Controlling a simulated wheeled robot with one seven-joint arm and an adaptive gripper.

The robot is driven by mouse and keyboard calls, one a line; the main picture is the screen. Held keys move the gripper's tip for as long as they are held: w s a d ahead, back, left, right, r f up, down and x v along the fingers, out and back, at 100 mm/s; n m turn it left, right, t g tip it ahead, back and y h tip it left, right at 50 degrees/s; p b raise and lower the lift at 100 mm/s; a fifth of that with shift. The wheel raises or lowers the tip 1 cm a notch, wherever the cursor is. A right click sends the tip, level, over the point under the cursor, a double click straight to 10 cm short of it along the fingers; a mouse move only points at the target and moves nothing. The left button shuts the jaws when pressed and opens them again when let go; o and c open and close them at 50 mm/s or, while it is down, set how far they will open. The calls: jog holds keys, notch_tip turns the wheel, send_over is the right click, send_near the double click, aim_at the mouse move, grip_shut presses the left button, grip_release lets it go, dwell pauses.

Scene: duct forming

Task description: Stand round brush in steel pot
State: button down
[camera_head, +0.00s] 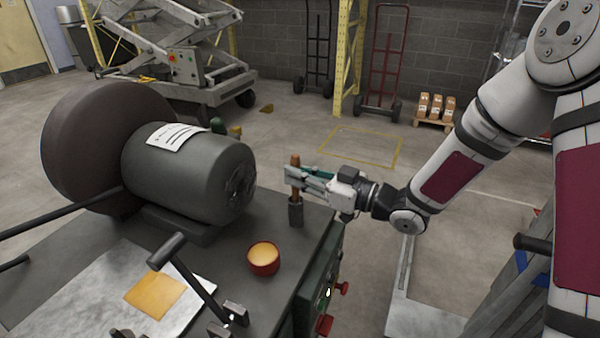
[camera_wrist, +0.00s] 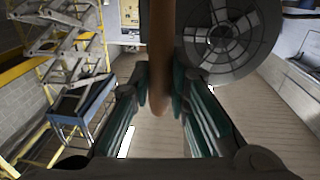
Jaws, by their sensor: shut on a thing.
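The round brush (camera_head: 295,160) has a brown handle and stands about upright. My gripper (camera_head: 297,175) is shut on this handle, coming from the right. In the wrist view the brush handle (camera_wrist: 161,50) runs between the two teal finger pads of my gripper (camera_wrist: 160,95). A small dark steel pot (camera_head: 296,214) stands on the bench near its right edge, directly below the gripper. The brush's lower end meets the pot's mouth in the head view. I cannot tell whether it is inside the pot or just above it; its bristles are hidden.
A large grey motor drum (camera_head: 190,165) lies left of the pot on the dark bench (camera_head: 230,285). A red bowl with yellowish contents (camera_head: 263,259) stands nearer. A hammer-like lever (camera_head: 185,270) rises at the front. The floor beyond the bench is open.

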jog(key=shift+f+b, duration=0.8)
jog(key=shift+f, duration=0.45)
jog(key=c, duration=1.4)
grip_release()
jog(key=shift+c, duration=0.2)
jog(key=shift+d, duration=0.1)
jog(key=v, duration=1.1)
jog(key=shift+s+d, duration=0.2)
jog(key=shift+d, duration=0.15)
